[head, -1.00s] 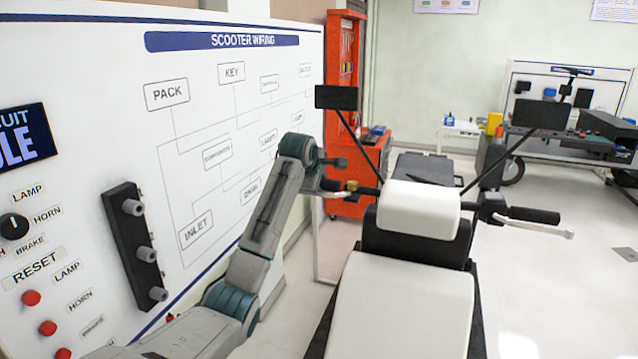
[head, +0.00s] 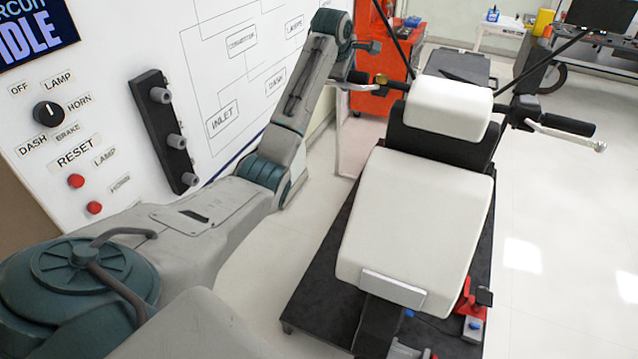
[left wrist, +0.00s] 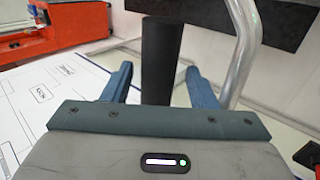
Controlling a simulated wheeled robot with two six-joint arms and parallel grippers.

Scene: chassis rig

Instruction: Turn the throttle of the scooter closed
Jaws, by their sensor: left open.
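The scooter's handlebar has a black grip (head: 358,77) at the picture-left end with a silver lever beside it. My left gripper (head: 369,47) is close to that grip in the head view, small and partly hidden by its own wrist. In the left wrist view the two blue fingers of my left gripper (left wrist: 159,82) stand open, one on each side of the black grip (left wrist: 161,55), with gaps visible on both sides. The grip's lower end is hidden behind the gripper body. The silver lever (left wrist: 245,45) runs to the right of the fingers. My right gripper is out of view.
The scooter's white body panel (head: 415,215) stands on a dark platform (head: 320,300). A black grip (head: 567,125) and lever are at the picture-right end. The wiring board (head: 225,70) rises close to my left arm. Floor at right is clear.

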